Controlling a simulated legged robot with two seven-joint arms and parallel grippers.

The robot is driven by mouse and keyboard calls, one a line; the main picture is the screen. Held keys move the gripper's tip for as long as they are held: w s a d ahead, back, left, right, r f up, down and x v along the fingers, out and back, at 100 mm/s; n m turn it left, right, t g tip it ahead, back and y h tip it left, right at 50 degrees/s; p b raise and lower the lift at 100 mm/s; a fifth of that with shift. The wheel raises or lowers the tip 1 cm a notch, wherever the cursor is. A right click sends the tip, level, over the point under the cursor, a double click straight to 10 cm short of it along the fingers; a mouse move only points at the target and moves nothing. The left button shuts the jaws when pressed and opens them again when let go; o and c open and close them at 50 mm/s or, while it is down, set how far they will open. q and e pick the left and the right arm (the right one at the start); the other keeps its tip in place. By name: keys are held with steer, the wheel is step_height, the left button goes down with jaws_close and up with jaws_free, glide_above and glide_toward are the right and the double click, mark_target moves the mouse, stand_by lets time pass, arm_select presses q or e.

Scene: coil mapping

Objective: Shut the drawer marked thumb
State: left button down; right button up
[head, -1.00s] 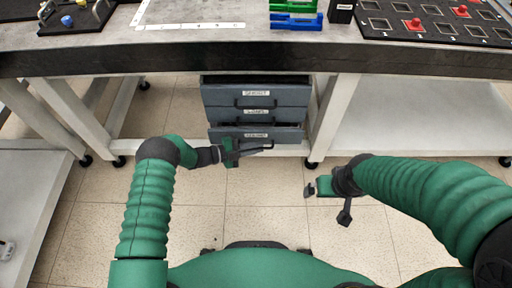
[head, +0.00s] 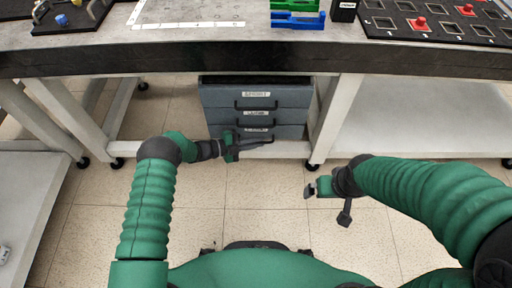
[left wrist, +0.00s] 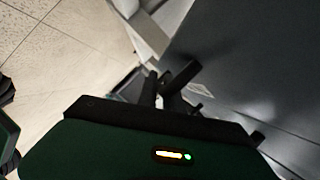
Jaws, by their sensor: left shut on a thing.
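A dark grey drawer unit (head: 302,97) stands under the bench with three labelled drawers. The label print is too small to read surely, so I cannot confirm which is marked thumb. My left gripper (head: 262,142) is at the bottom drawer (head: 292,132), its fingers shut on that drawer's handle, which they mostly hide. The bottom drawer front looks about flush with those above. In the left wrist view, the dark fingers (left wrist: 172,85) are against the grey drawer unit (left wrist: 250,60). My right gripper (head: 318,188) is apart from the unit, over the floor; its jaw state is unclear.
The bench top (head: 200,50) overhangs the drawer unit. White bench legs (head: 335,120) stand on either side, with casters on the tiled floor (head: 260,200). A black board with red pieces (head: 420,22) and a blue holder (head: 297,20) are on the bench.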

arm_select(q)
steer(key=shift+w, duration=0.35)
steer(key=c, duration=1.8)
jaws_free()
steer(key=shift+f, duration=0.1)
steer(key=p+v, duration=0.5)
steer(key=v, duration=1.1)
steer(key=shift+s+a+p, duration=0.25)
steer(key=shift+a+p, duration=0.1)
steer(key=shift+p, duration=0.05)
arm_select(e)
steer(key=r, duration=0.5)
steer(key=shift+w+r, duration=0.15)
steer(key=shift+w, duration=0.05)
